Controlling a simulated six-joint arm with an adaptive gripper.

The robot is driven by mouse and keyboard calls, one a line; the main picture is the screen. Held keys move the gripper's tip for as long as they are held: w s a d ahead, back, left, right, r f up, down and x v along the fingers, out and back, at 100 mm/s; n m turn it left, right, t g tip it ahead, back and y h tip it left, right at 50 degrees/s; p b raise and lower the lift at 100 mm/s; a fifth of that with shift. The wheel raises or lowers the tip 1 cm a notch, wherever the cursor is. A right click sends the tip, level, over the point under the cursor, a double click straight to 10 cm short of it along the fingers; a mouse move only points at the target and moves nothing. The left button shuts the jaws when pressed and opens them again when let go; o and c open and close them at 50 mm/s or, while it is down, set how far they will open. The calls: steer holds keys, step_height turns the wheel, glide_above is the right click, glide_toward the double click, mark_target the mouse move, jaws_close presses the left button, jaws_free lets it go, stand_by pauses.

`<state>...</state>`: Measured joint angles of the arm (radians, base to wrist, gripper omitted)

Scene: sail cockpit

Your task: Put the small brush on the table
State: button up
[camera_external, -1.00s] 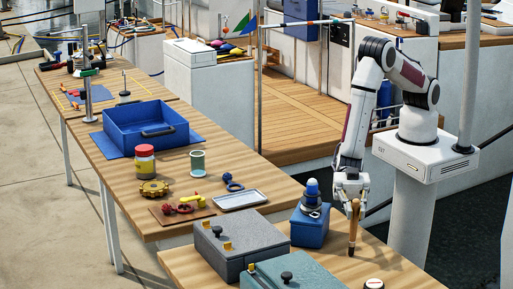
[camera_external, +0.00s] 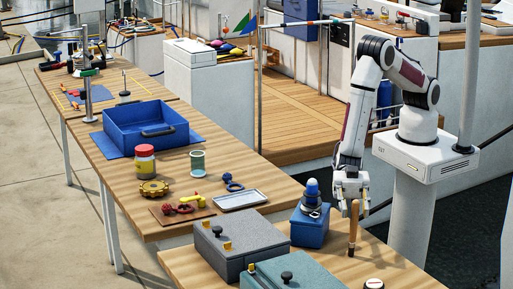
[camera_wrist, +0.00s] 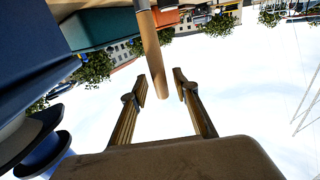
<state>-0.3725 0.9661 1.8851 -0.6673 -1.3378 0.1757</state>
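The small brush (camera_external: 354,230) has a brown wooden handle and stands upright, its lower end at the wooden table (camera_external: 385,262) near the front right. My gripper (camera_external: 351,208) is over the top of the brush, pointing down, with its fingers spread. In the wrist view, my gripper (camera_wrist: 161,80) is open, and the handle of the brush (camera_wrist: 150,40) ends between the two fingertips with gaps on both sides. The bristles are not clearly seen.
A blue box (camera_external: 310,232) with a blue-capped item on top stands just left of the brush. A grey lidded box (camera_external: 240,245) and a teal lidded box (camera_external: 293,272) are farther left and front. A round white-and-red item (camera_external: 374,284) lies near the front edge.

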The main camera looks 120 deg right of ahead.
steer(key=v, duration=1.1)
steer(key=shift+w, duration=0.1)
stand_by(0.5)
steer(key=shift+r, duration=0.1)
